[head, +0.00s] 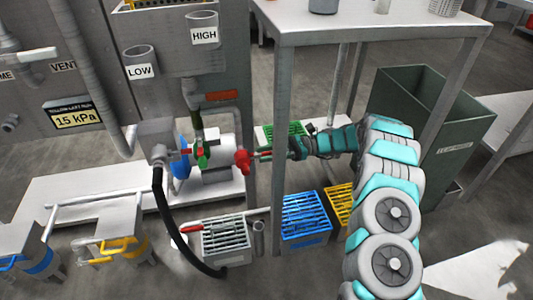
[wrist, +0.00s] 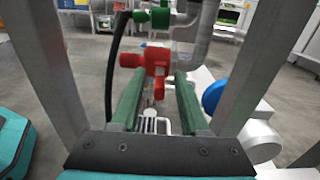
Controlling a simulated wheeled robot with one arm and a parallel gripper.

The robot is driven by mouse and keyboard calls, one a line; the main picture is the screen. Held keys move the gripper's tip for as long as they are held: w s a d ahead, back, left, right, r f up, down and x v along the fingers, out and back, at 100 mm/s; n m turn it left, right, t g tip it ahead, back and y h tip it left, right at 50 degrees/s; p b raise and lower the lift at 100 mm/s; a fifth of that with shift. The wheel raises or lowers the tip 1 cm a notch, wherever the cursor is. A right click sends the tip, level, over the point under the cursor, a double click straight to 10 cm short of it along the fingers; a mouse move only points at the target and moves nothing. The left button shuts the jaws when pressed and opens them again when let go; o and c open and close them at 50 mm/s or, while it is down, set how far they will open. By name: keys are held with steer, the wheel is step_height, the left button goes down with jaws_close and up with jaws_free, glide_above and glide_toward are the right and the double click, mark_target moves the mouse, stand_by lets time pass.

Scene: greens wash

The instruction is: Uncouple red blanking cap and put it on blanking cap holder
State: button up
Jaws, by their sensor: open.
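The red blanking cap (head: 242,160) is on the pipework beside the white pump body (head: 213,165), left of the table leg. In the wrist view the red cap (wrist: 157,62) shows just ahead of the fingertips, its lower part between the fingers. My gripper (head: 262,155) reaches in from the right, close to the cap. In the wrist view my gripper's two green fingers (wrist: 160,80) are apart with nothing clamped; I cannot tell whether they touch the cap. I cannot clearly pick out the blanking cap holder.
Steel table legs (head: 283,120) stand close by my arm. A green valve (wrist: 160,17) and a black hose (head: 170,220) are near the cap. Grey (head: 226,241), blue (head: 305,218) and yellow (head: 340,203) crates stand below. A dark green bin (head: 430,115) is at the right.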

steer(key=v, duration=0.7)
steer(key=shift+d+p, duration=0.3)
steer(key=shift+p, duration=0.05)
steer(key=shift+w, duration=0.15)
stand_by(0.4)
steer(key=shift+d, duration=0.1)
